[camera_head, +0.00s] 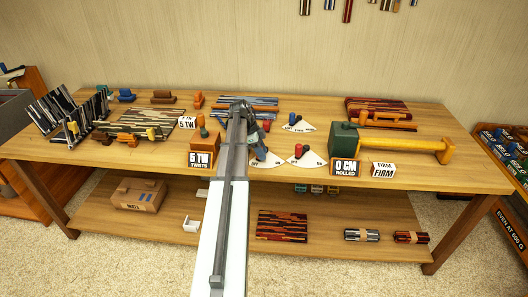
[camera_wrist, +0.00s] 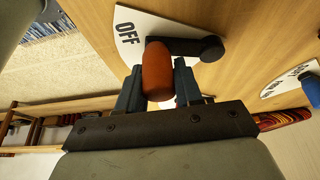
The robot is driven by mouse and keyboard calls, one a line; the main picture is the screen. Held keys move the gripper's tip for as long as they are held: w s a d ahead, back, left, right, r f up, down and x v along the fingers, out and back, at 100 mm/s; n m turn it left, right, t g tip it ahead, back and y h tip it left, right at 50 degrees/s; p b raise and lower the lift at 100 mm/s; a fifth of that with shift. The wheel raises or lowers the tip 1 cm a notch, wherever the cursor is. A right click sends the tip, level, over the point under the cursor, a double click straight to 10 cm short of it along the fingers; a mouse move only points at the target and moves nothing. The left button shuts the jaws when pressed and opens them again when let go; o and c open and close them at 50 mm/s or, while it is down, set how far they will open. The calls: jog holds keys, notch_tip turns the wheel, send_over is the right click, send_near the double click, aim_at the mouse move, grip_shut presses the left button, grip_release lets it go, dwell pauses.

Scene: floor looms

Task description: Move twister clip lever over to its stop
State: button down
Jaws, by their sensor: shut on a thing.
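In the wrist view an orange-red knob (camera_wrist: 158,72) stands between the two blue-grey fingers of my gripper (camera_wrist: 158,82), which is shut on it. The knob sits at the end of a dark lever (camera_wrist: 185,47) with a round black pivot (camera_wrist: 212,48). The lever lies over a white plate (camera_wrist: 130,30) marked OFF; the rest of the plate's marking is hidden or out of frame. In the head view my gripper (camera_head: 250,132) is low over the middle of the table, and my arm hides part of what it holds. The stop itself cannot be made out.
Close by are a white plate with a blue knob (camera_head: 260,154), one with a red knob (camera_head: 298,149) and another behind (camera_head: 295,126). A box marked 5 TW (camera_head: 202,158) stands left of my arm; a green block (camera_head: 344,141) with a yellow bar stands right.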

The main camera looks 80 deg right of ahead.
jog(key=shift+w+m, duration=0.25)
jog(key=shift+m, duration=0.25)
jog(key=c, duration=0.8)
grip_release()
jog(key=v, duration=1.4)
jog(key=shift+s+d, duration=0.1)
jog(key=shift+d, duration=0.1)
jog(key=shift+f, duration=0.1)
